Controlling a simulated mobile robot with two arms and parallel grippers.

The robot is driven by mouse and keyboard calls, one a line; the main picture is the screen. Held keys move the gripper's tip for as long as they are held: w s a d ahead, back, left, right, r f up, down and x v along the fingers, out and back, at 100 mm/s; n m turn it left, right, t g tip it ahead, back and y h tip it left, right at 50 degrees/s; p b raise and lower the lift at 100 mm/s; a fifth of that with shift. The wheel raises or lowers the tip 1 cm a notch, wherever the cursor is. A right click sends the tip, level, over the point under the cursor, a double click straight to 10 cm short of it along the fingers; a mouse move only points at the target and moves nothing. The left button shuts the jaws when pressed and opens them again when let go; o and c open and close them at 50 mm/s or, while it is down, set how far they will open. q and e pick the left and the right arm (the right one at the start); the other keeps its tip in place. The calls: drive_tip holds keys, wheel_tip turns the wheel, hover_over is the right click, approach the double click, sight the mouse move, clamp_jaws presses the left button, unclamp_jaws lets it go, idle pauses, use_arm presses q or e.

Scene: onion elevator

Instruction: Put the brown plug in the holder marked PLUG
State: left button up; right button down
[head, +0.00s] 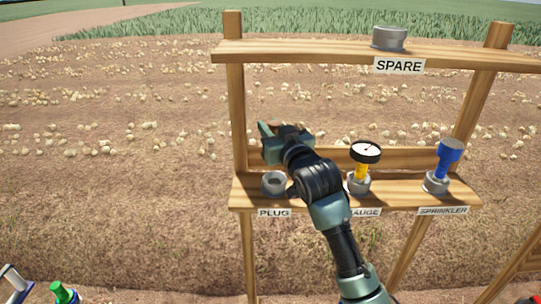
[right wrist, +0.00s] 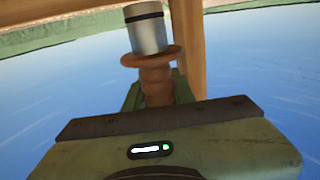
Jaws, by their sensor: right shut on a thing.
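In the right wrist view the brown plug (right wrist: 155,83) has a ribbed brown body, a wider brown flange and a grey metal cylinder with a dark ring. My right gripper (right wrist: 157,98) is shut on its brown body. In the head view my right gripper (head: 270,137) is above the PLUG holder (head: 274,183), in front of the rack's left part. The holder is a grey ring on the lower shelf above the PLUG label (head: 274,213), and looks empty. The plug is hidden behind the gripper in the head view. My left gripper is not in view.
A gauge (head: 365,153) and a blue sprinkler (head: 448,155) stand in holders to the right on the lower shelf (head: 405,192). A grey SPARE holder (head: 389,38) sits on the top beam. A wooden post (head: 236,100) rises left of the gripper. A green-capped item (head: 62,293) is at lower left.

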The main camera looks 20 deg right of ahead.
wheel_tip(320, 180, down, 8)
drive_tip(key=shift+f, duration=0.1)
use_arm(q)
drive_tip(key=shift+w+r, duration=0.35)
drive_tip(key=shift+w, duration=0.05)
use_arm(e)
drive_tip(key=shift+f, duration=0.35)
drive_tip(key=c, duration=1.2)
unclamp_jaws()
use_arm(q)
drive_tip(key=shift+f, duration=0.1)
use_arm(e)
drive_tip(key=shift+r, duration=0.1)
